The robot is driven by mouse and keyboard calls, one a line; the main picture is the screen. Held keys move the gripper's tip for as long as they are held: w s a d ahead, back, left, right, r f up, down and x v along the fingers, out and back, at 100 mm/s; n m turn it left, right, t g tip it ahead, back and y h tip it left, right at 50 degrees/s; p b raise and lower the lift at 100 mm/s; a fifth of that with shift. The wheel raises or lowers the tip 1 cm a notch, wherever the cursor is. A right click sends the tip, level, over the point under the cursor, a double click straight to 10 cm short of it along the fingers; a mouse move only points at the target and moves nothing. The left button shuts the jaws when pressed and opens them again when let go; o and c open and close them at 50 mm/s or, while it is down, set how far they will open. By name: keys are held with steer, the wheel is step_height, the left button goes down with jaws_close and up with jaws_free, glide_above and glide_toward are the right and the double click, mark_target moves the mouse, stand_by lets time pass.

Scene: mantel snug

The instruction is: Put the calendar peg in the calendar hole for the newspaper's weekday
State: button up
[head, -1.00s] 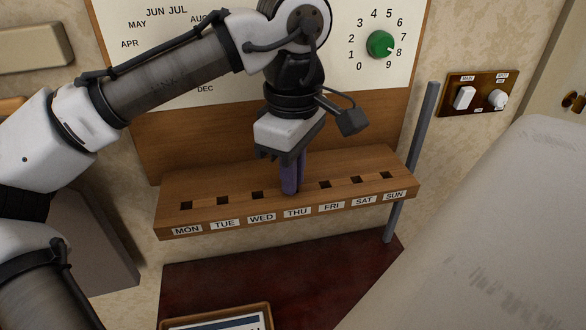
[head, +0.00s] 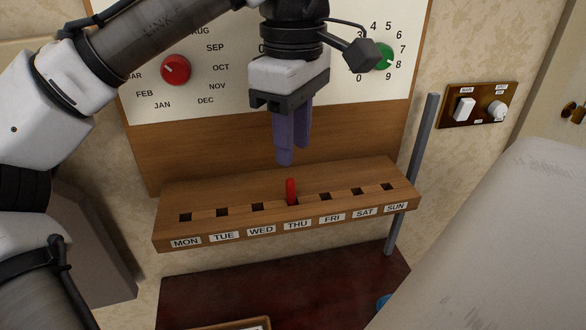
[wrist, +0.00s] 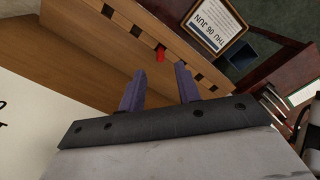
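The red calendar peg (head: 291,190) stands upright in the THU hole of the wooden weekday shelf (head: 170,228). It also shows in the wrist view (wrist: 160,54), beyond my fingertips. My gripper (head: 292,158) is above the peg, apart from it, with its purple fingers pointing down. In the wrist view the two fingers (wrist: 158,88) are spread with nothing between them. The other holes, MON to WED and FRI to SUN, look empty. A framed newspaper (wrist: 217,24) reads "THU 06 JUN", upside down in the wrist view.
The calendar board behind has a red month knob (head: 175,70) and a green digit knob (head: 384,57). A grey post (head: 412,165) stands at the shelf's right end. A switch plate (head: 478,105) is on the wall. A dark red surface (head: 215,300) lies below.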

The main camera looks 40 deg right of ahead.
mark_target(294, 182)
steer(key=shift+r, duration=2.1)
